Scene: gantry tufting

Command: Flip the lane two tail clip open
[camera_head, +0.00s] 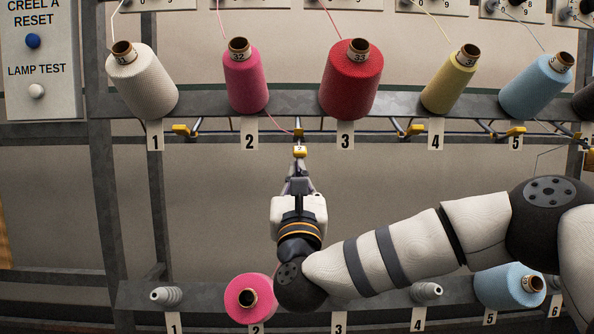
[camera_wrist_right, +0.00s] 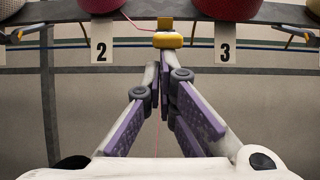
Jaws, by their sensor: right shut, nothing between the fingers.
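The lane two tail clip (camera_head: 299,151) is a small yellow clip on the upper rail, right of the number 2 tag (camera_head: 249,133). In the right wrist view the yellow clip (camera_wrist_right: 168,41) lies straight ahead, with a second yellow piece just above it. I cannot tell whether it is open. A pink thread (camera_wrist_right: 140,28) runs to it from the left. My right gripper (camera_head: 299,168) is shut and empty, pointing up at the clip from just below. Its fingertips (camera_wrist_right: 165,60) are close under the clip; I cannot tell whether they touch. My left gripper is not in view.
Upper cones include a pink one (camera_head: 246,78) and a red one (camera_head: 351,80). Other yellow clips (camera_head: 184,130) line the upper rail. Below, a pink cone (camera_head: 236,294) and a blue cone (camera_head: 509,286) sit on the lower rail, with my right arm crossing above it.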

